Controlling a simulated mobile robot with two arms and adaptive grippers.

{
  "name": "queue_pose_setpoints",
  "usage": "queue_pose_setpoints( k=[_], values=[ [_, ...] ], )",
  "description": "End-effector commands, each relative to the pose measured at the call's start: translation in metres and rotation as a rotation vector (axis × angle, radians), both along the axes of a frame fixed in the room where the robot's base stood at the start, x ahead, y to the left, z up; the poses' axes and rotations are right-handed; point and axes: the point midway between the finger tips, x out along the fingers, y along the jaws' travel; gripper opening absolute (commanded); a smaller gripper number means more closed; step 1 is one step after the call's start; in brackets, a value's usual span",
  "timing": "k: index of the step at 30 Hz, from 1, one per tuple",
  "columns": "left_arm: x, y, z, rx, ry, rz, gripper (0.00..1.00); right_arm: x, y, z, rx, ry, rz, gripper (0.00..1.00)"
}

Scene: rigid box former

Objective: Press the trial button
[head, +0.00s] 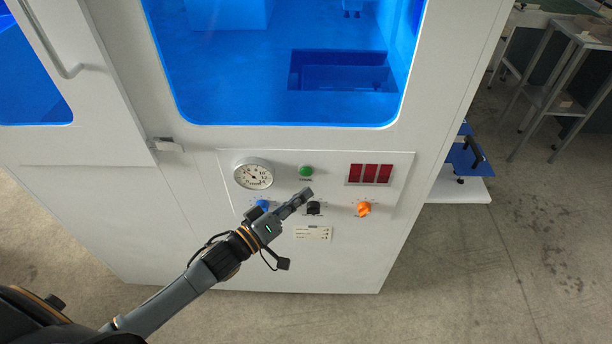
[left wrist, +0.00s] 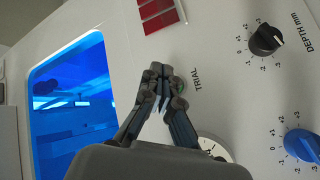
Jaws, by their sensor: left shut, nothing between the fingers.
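The green trial button (head: 305,171) sits on the white front panel, between a round gauge and red displays. My left gripper (head: 306,192) is shut and empty, its tips just below the button in the head view. In the left wrist view its closed fingers (left wrist: 160,72) lie beside the TRIAL lettering and cover most of the button. I cannot tell whether the tips touch the panel or the button. My right gripper is not in view.
Close by on the panel are the gauge (head: 253,173), red displays (head: 369,174), a blue knob (head: 262,205), a black knob (head: 314,209) and an orange knob (head: 364,209). A blue-lit window (head: 240,95) is above. The door handle (head: 62,70) is at upper left.

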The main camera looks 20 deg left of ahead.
Motion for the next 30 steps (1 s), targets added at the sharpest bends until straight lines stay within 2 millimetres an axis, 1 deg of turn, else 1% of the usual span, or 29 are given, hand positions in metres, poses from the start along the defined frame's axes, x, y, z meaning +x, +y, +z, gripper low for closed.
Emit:
queue_pose_setpoints(
  k=[1,3,9,14,30],
  values=[
    [0.007,0.002,-0.001,0.002,-0.004,0.000,0.00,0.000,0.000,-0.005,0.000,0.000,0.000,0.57],
    [0.014,0.003,0.000,0.001,-0.002,-0.001,0.00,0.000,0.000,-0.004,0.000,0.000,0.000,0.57],
    [0.028,0.008,0.000,0.001,0.000,0.000,0.00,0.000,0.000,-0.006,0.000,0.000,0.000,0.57],
    [0.031,0.009,0.000,0.000,-0.001,-0.001,0.00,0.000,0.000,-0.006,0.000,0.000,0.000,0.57],
    [0.030,0.008,0.000,0.000,0.000,0.000,0.00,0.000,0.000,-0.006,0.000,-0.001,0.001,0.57]
  ],
)
